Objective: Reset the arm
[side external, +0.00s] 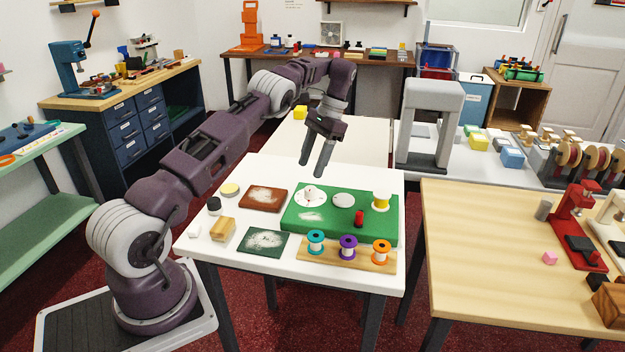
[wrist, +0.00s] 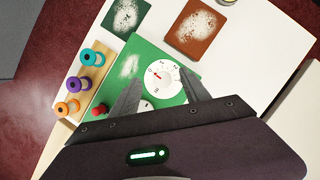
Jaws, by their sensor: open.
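My gripper (side external: 318,160) is open and empty. It hangs in the air above the back edge of the green mat (side external: 290,222) on the white table, fingers pointing down. In the wrist view its two fingers (wrist: 163,97) show apart, with the mat (wrist: 147,63) and a white dial-like disc (wrist: 162,78) below them. No object is between the fingers.
A board (side external: 347,255) with teal, purple and orange spools runs along the table's front. A grey arch-shaped frame (side external: 430,125) stands behind on the right.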

